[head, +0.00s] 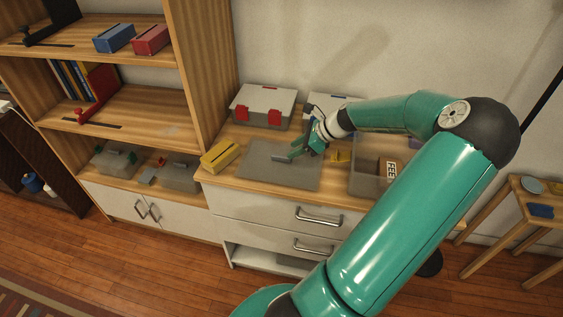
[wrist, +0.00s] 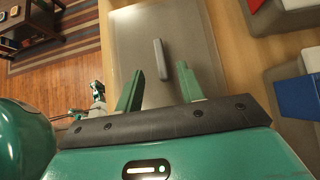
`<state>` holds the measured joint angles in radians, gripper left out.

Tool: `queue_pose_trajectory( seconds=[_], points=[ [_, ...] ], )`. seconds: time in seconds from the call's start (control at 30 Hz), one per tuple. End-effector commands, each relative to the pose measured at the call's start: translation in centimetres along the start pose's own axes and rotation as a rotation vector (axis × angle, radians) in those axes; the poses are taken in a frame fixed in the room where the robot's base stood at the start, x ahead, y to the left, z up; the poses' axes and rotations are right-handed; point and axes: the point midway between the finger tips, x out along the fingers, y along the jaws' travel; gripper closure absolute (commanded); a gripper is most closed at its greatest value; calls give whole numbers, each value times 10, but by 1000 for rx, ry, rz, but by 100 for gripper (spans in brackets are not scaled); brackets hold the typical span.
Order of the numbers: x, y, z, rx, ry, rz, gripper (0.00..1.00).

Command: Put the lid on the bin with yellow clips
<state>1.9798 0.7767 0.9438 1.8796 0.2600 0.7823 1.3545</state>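A flat grey lid (head: 255,172) lies on the cabinet top, with a small bar handle (head: 281,158) at its middle. The lid (wrist: 205,40) and its handle (wrist: 159,58) also show in the wrist view. My gripper (head: 293,153) is over the lid, close to the handle. In the wrist view my gripper (wrist: 159,70) is open, and the handle lies between and beyond its fingertips. My arm hides part of this bin.
A lidded bin with red clips (head: 263,92) stands behind the lid, beside a bin with blue parts (head: 340,99), partly hidden by my arm. A yellow box (head: 220,156) sits at the lid's left. Shelves (head: 150,105) stand left, a stool (head: 530,205) right.

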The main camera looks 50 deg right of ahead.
Motion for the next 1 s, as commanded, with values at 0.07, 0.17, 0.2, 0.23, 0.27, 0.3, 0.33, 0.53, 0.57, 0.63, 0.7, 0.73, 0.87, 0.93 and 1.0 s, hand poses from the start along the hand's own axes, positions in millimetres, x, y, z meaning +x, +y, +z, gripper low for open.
queue_pose_trajectory(
  seconds=[0.07,0.17,0.2,0.23,0.27,0.3,0.33,0.53,0.57,0.63,0.7,0.73,0.87,0.93,1.0],
  points=[
    [5,0,0,0,0,1,62],
    [15,0,0,-1,-2,2,62],
    [21,1,0,-1,-3,3,62],
    [25,1,0,-1,-3,4,62],
    [30,0,-1,-2,-3,3,62],
    [36,0,-1,0,-4,3,62],
    [40,0,-1,-2,-2,3,62],
    [55,0,-1,-2,0,-1,62],
    [55,0,-1,-2,0,-1,62],
    [55,0,-1,-1,1,-1,62],
    [55,0,-1,-1,1,-1,62],
    [54,0,-1,-1,1,-1,66],
    [54,0,-1,-1,1,-1,91],
    [54,0,-1,-1,1,-1,100],
    [54,0,-1,-1,1,-1,100]
  ],
)
